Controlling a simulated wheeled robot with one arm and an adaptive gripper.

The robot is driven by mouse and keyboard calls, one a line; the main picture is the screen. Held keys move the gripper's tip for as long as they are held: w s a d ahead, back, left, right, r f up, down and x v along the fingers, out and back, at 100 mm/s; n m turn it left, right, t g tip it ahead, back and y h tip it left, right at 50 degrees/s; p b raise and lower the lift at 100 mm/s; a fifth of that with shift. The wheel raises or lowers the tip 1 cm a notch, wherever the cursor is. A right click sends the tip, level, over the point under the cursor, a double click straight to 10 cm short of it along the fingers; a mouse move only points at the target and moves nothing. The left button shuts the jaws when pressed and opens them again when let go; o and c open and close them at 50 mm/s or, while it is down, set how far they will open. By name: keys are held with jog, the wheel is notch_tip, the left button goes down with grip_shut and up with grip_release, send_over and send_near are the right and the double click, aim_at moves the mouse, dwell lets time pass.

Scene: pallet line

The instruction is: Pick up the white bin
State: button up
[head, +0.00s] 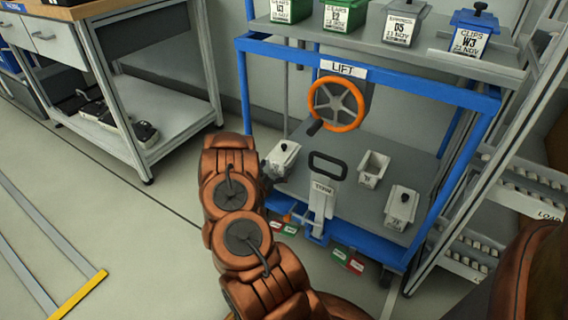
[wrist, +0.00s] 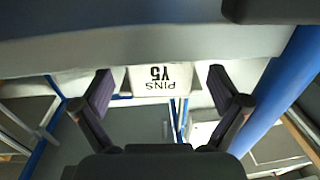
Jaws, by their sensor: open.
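A white bin (head: 284,157) with a lid and a dark knob stands at the left of the blue cart's grey deck, partly hidden by my arm. In the wrist view a white bin (wrist: 160,80) shows its label, PINS Y5, upside down between my fingers. My gripper (wrist: 160,74) is open, with one finger on each side of the label; contact cannot be told. In the head view my arm mostly hides the gripper beside the left bin. Two more pale bins stand on the deck: an open one (head: 373,168) in the middle and a lidded one (head: 401,207) at the right.
The blue LIFT cart frame (head: 430,82) surrounds the deck, with an orange handwheel (head: 337,103) and a grey pull handle (head: 322,200). Green, grey and blue bins stand on the upper shelf. A workbench (head: 110,70) stands at left. Floor at lower left is mostly clear.

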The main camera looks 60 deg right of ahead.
aim_at(283, 157)
jog(key=d, duration=0.1)
jog(key=d+b, duration=0.1)
jog(key=d, duration=0.1)
jog(key=d+b, duration=0.1)
jog(key=d, duration=0.1)
jog(key=shift+w, duration=0.25)
jog(key=shift+w+d, duration=0.1)
jog(key=shift+d, duration=0.4)
jog(key=shift+c, duration=0.3)
jog(key=c, duration=1.7)
jog(key=shift+c, duration=0.3)
jog(key=shift+r, duration=0.2)
